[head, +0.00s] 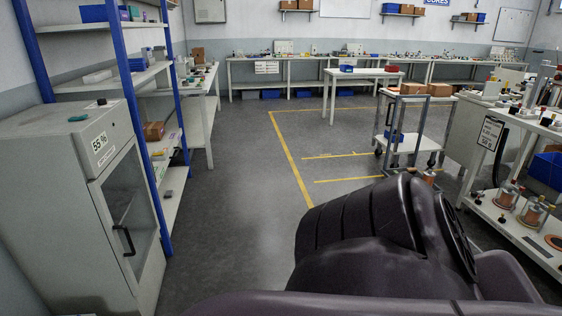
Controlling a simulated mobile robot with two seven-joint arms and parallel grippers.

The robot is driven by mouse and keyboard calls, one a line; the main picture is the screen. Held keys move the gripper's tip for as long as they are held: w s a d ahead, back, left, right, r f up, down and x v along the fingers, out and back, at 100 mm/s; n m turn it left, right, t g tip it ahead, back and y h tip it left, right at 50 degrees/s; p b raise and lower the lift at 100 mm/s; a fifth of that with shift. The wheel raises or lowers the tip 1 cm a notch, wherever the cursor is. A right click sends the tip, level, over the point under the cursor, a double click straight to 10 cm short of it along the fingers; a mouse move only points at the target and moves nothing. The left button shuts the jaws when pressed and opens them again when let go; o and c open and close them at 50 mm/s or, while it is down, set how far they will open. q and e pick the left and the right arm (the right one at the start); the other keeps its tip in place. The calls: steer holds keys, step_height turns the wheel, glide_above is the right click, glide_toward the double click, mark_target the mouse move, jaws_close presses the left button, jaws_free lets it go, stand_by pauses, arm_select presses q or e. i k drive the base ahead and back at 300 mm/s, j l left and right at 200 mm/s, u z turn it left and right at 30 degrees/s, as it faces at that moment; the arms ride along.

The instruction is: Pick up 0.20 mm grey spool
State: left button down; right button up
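Several copper-coloured spools with pale flanges stand on the lower shelf of the bench at the right edge, such as one spool (508,194) and another (533,211). A flatter copper-coloured piece (554,241) lies nearer on the same shelf. I cannot make out a grey spool or any 0.20 mm marking at this size. Neither gripper shows. A large dark link of my own arm fills the lower middle and right and hides the floor and part of the shelf behind it.
A grey cabinet (62,190) with a glass door stands at the left, beside a blue-framed shelf rack (128,95). A trolley (408,140) and the white bench (525,232) stand at the right. Worktables line the back wall. The floor (235,190) in the middle is clear.

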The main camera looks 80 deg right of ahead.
mark_target(429, 177)
steer(key=z, duration=3.6)
steer(key=i+j+u, duration=0.3)
steer(key=i+u, duration=0.15)
steer(key=i, duration=0.15)
steer(key=i+j+u, duration=0.1)
steer(key=i+u, duration=0.35)
steer(key=i, duration=0.15)
steer(key=i+u, duration=0.2)
steer(key=i, duration=2.4)
steer(key=i+z, duration=0.3)
steer(key=i, duration=0.3)
steer(key=i+j+z, duration=0.1)
steer(key=i+z, duration=0.25)
steer(key=i, duration=0.2)
